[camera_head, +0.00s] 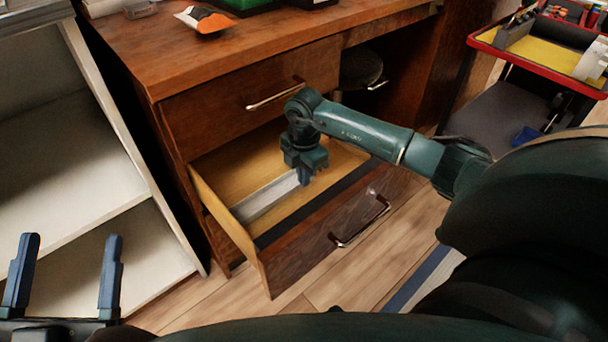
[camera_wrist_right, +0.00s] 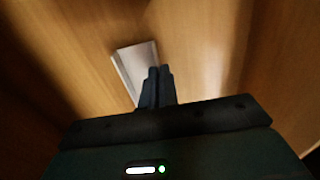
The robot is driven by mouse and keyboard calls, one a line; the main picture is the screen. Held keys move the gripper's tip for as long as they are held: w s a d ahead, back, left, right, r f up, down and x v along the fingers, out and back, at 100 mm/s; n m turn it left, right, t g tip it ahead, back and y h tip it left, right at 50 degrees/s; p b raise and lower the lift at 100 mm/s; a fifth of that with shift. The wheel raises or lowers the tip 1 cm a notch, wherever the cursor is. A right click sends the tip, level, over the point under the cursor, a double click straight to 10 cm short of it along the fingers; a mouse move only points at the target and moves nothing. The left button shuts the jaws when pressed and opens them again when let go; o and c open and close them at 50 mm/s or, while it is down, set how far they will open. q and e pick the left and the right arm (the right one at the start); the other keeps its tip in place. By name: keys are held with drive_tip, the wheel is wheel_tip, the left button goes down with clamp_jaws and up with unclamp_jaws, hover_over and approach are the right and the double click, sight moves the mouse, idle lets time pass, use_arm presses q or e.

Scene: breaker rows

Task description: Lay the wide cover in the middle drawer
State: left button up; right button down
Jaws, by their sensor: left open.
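The wide cover (camera_head: 268,198) is a long pale grey strip, low inside the open middle drawer (camera_head: 320,238). Whether it rests fully on the drawer floor I cannot tell. It also shows in the right wrist view (camera_wrist_right: 134,68), running away from the fingers. My right gripper (camera_head: 304,177) points down into the drawer at the cover's right end. Its fingers (camera_wrist_right: 158,73) are close together and overlap the cover's edge; they appear shut on it, though the contact is partly hidden. My left gripper (camera_head: 65,265) is open and empty at the lower left, away from the drawer.
The closed top drawer (camera_head: 250,105) is directly above the open one. A pale shelf unit (camera_head: 80,150) stands close on the left. An orange-and-black item (camera_head: 205,19) lies on the desk top (camera_head: 235,50). A red-rimmed cart (camera_head: 535,60) stands at upper right.

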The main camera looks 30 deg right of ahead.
drive_tip(key=c, duration=2.1)
unclamp_jaws()
drive_tip(key=shift+f, duration=0.15)
drive_tip(key=o, duration=0.4)
drive_tip(key=shift+r, duration=0.5)
wheel_tip(320, 180, up, 6)
drive_tip(key=p, duration=0.3)
drive_tip(key=shift+f, duration=0.2)
drive_tip(key=shift+r, duration=0.65)
use_arm(q)
drive_tip(key=f+y, duration=0.1)
drive_tip(key=s+f+n+g+y, duration=0.1)
drive_tip(key=shift+f+n, duration=0.3)
drive_tip(key=shift+g, duration=0.3)
use_arm(e)
drive_tip(key=shift+a, duration=0.1)
